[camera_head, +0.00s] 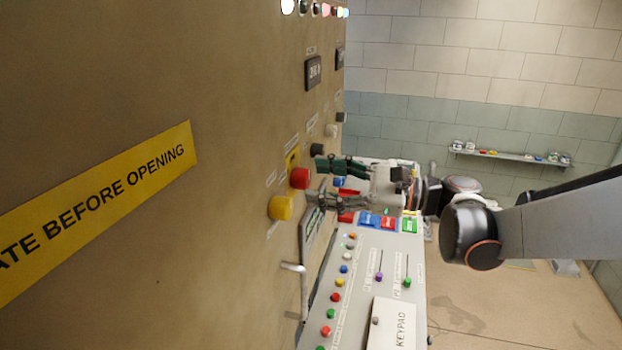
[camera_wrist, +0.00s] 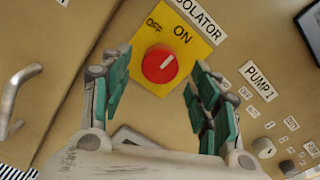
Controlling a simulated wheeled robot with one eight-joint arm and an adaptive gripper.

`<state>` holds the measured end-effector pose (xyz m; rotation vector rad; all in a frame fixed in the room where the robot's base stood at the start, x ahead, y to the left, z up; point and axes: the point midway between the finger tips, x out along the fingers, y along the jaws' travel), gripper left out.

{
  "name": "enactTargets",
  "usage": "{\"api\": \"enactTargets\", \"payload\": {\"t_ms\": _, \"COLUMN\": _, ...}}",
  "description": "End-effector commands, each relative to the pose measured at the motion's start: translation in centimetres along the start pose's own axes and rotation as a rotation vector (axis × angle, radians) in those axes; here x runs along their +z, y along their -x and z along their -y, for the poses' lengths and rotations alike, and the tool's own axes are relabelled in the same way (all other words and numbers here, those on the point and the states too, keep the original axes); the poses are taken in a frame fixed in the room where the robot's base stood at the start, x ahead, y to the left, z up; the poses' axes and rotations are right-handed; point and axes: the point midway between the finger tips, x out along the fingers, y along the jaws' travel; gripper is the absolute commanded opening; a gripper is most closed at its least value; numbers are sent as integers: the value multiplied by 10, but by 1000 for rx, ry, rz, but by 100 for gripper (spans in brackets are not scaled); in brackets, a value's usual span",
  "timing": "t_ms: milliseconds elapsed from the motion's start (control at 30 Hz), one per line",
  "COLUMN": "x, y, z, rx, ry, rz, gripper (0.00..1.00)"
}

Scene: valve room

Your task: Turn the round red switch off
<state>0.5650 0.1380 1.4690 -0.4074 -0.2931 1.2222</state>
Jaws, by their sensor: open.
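The round red switch (camera_wrist: 160,64) sits on a yellow plate (camera_wrist: 190,40) marked OFF and ON, under the word ISOLATOR, in the wrist view. Its white pointer line aims up and right, toward ON. In the head view the red switch (camera_head: 300,178) stands out from the brown panel. My gripper (camera_wrist: 155,85) is open and empty, with its green-padded fingers on either side of the switch in the picture. In the head view my gripper (camera_head: 314,174) has its fingertips close to the panel by the switch. I cannot tell whether a finger touches it.
A metal handle (camera_wrist: 20,95) is at the left in the wrist view. A PUMP 1 label (camera_wrist: 258,82) and small knobs are at the right. A console (camera_head: 365,270) with buttons and sliders lies below my gripper.

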Motion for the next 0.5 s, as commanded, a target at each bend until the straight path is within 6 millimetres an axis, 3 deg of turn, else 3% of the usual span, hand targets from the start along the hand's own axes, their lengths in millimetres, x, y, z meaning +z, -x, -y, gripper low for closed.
{"api": "enactTargets", "payload": {"t_ms": 200, "x": 0, "y": -24, "z": 0, "rx": 1, "ry": 0, "rz": 0, "gripper": 56}}
{"api": "enactTargets", "payload": {"t_ms": 500, "x": 0, "y": -29, "z": 0, "rx": -1, "ry": 0, "rz": -1, "gripper": 56}}
